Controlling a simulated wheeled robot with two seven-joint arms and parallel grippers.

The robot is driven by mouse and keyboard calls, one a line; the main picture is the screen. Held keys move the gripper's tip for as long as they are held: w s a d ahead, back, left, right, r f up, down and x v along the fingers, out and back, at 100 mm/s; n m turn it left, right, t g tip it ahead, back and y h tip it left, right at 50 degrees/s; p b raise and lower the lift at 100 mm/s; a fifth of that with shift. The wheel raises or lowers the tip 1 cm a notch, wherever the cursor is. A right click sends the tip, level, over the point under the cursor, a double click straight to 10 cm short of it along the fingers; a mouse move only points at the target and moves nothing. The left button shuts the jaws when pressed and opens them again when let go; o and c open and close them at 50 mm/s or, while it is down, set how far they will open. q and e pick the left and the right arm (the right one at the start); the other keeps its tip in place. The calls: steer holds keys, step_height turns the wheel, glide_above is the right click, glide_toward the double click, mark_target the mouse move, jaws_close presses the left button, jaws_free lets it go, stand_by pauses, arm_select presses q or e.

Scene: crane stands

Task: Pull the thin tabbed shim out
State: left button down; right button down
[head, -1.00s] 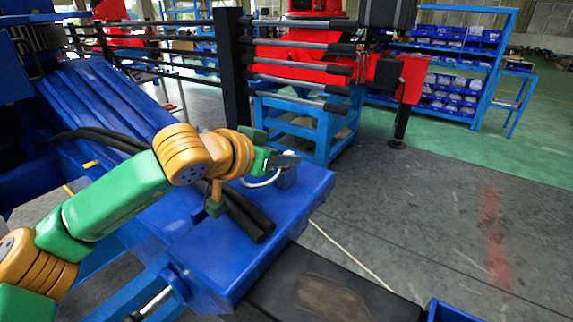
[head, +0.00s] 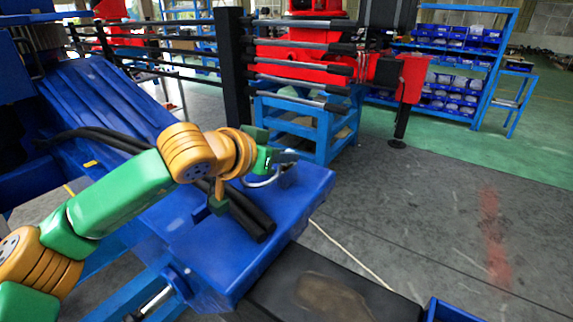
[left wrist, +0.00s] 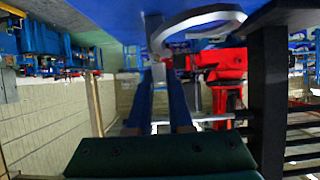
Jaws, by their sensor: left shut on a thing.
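My left gripper (head: 287,157) reaches over the far right end of the blue beam, close above its top. In the left wrist view the two long fingers (left wrist: 160,75) are close together, with a thin grey piece (left wrist: 157,44) at their tips. This looks like the tab of the shim, and the fingers are shut on it. A pale curved loop (head: 264,181) stands beside the tips; it also shows in the left wrist view (left wrist: 195,22). The rest of the shim is hidden or too small to make out. My right gripper is out of view.
The blue beam (head: 215,250) carries two black hoses (head: 252,222) close to my left wrist. A black post (head: 232,70) and black-sleeved bars stand behind it, with a blue stand (head: 320,140). A dark bench top (head: 320,295) lies at the front. Open floor lies to the right.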

arm_select(q)
steer(key=shift+r+p, duration=2.45)
steer(key=shift+r, duration=0.75)
steer(key=shift+f, duration=0.1)
